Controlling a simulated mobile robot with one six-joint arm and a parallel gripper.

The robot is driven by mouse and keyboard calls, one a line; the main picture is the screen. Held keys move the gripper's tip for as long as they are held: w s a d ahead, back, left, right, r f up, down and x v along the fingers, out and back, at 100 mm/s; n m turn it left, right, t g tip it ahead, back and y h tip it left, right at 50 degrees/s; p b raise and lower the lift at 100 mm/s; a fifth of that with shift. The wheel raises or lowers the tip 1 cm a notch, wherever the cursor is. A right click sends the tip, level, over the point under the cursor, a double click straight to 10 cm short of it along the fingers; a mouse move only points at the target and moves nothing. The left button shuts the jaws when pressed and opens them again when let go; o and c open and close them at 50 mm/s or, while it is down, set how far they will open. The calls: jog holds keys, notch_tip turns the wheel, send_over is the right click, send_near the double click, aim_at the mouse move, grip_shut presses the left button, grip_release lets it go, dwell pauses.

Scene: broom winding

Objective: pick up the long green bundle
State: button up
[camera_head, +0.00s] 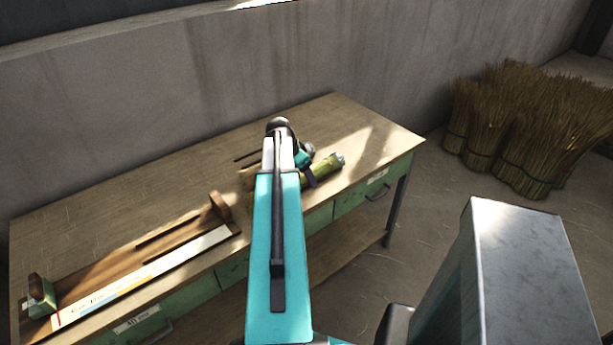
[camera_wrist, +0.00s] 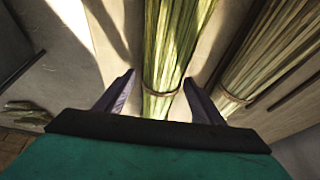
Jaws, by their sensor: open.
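A long green bundle (camera_head: 325,168) lies on the workbench near its right end, partly hidden by my arm in the head view. In the wrist view the green bundle (camera_wrist: 167,45) runs up the middle, with a thin tie band around it. My gripper (camera_wrist: 159,78) is open, with one dark finger on each side of the bundle; gaps show between the fingers and the stalks. I cannot tell how far down the fingers reach. A second, paler tied bundle (camera_wrist: 270,50) lies to the right in the wrist view, outside the fingers.
The wooden workbench (camera_head: 110,205) has green drawers and stands along a concrete wall (camera_head: 140,95). A wooden board with a ruler-like strip (camera_head: 140,277) and an upright end block (camera_head: 220,206) lies at its left. Several brown straw sheaves (camera_head: 530,130) stand on the floor at right.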

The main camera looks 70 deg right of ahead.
dwell(0.3)
jog(key=c, duration=1.1)
jog(key=shift+r, duration=0.2)
jog(key=shift+c, duration=0.2)
jog(key=shift+r+b, duration=0.7)
jog(key=shift+r, duration=0.75)
jog(key=s+a+b, duration=0.1)
jog(key=a, duration=0.3)
jog(key=s+a+b, duration=0.1)
jog(key=s+a, duration=0.1)
jog(key=a, duration=0.2)
jog(key=s+a+r+b, duration=0.1)
jog(key=a, duration=0.3)
jog(key=shift+s+r+b, duration=0.1)
jog(key=shift+s+b, duration=0.25)
jog(key=shift+b, duration=0.7)
jog(key=a+b, duration=0.1)
jog(key=b, duration=0.5)
jog(key=shift+s, duration=0.25)
jog(key=b, duration=0.3)
jog(key=a+b, duration=0.1)
jog(key=b, duration=0.3)
jog(key=shift+s+a, duration=0.15)
jog(key=shift+s, duration=0.1)
